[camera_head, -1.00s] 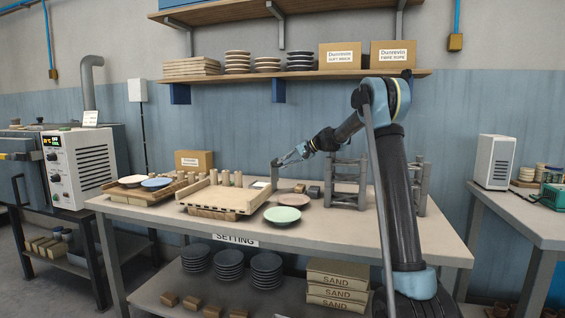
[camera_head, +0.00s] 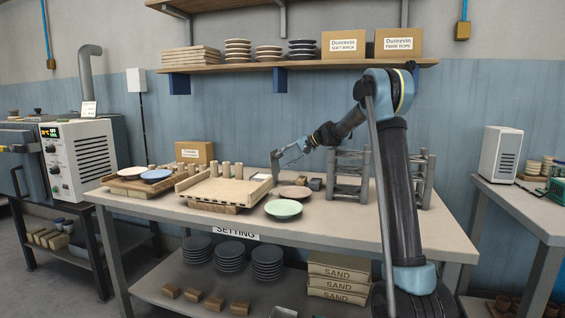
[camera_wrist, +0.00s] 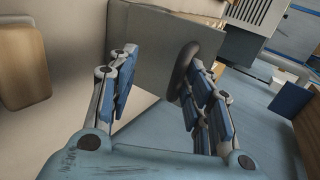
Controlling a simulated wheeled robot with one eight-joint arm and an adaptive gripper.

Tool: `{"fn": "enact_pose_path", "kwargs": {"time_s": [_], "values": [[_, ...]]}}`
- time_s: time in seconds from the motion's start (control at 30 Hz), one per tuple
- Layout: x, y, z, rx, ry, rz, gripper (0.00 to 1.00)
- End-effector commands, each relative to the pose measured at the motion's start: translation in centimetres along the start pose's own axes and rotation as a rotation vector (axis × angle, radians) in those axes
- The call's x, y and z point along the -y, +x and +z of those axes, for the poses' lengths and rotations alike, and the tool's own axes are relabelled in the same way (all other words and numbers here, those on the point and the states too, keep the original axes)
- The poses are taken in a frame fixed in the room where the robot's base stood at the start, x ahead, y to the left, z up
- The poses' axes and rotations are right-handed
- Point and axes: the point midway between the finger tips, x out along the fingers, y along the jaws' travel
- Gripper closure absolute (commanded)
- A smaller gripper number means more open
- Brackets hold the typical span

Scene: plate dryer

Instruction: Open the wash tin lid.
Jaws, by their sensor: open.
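My gripper (camera_head: 281,156) is open at the back of the setting table, beside a small grey upright thing (camera_head: 275,168). In the wrist view my gripper (camera_wrist: 161,64) has its two blue-padded fingers spread. A grey flat-sided thing (camera_wrist: 150,38), which may be the wash tin, lies beyond and between them. A dark rounded piece (camera_wrist: 182,70), perhaps a lid knob or handle, shows against it, close to the right finger. I cannot tell whether they touch. The lid's edge is not clear, and the fingers hide part of the grey thing.
A grey rack (camera_head: 348,176) stands right of my gripper. The table's front right is clear.

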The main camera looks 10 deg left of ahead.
Motion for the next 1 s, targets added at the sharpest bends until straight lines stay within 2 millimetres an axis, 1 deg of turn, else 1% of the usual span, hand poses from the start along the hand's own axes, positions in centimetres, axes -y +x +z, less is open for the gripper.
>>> {"fn": "enact_pose_path", "kwargs": {"time_s": [0.03, 0.1, 0.53, 0.67, 0.77, 1.0], "values": [[-0.3, -0.3, -0.1, -0.005, 0.000, 0.006, 0.69], [-0.2, -0.3, 0.0, -0.006, -0.001, 0.006, 0.69], [0.2, -0.1, 0.4, -0.001, -0.004, 0.005, 0.69], [0.3, -0.5, 0.4, 0.000, -0.005, 0.004, 0.69], [0.3, -1.7, 0.4, -0.001, -0.004, 0.004, 0.69], [0.2, -6.3, 0.3, -0.002, -0.003, 0.003, 0.69]]}}
